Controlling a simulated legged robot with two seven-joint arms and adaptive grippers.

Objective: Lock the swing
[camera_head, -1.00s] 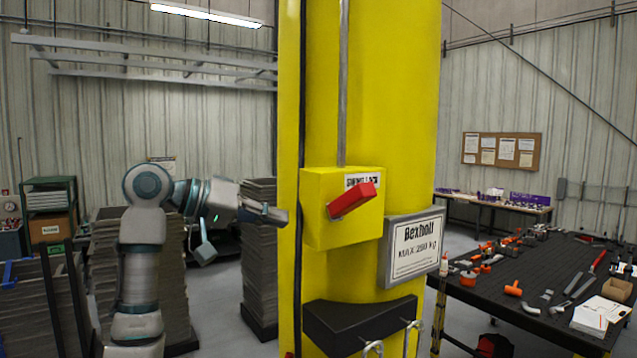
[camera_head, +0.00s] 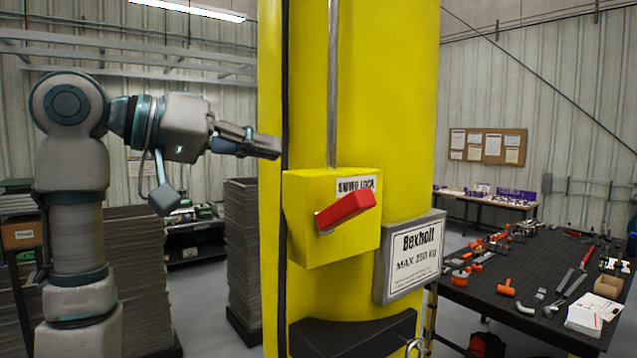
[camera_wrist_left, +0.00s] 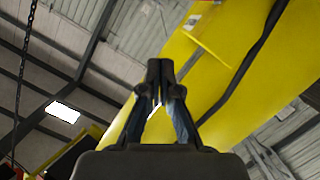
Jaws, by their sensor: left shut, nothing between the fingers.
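The yellow swing lock box (camera_head: 312,245) is fixed to the front of a thick yellow column (camera_head: 385,110). Its red lever handle (camera_head: 347,209) sticks out from the box face, tilted up to the right, below the "SWING LOCK" label. My left gripper (camera_head: 276,148) is shut and empty, left of the column and a little above the box, with its tips at the column's left edge in the head view. In the left wrist view its closed fingers (camera_wrist_left: 160,75) point up, with the yellow column behind them. My right gripper is not in view.
A "Bexholt MAX 250 kg" plate (camera_head: 414,256) sits right of the box. A dark bracket (camera_head: 350,338) juts out below. A black cable (camera_head: 284,90) runs down the column. A tool-covered table (camera_head: 480,293) stands at right; stacked grey sheets (camera_head: 243,240) stand behind at left.

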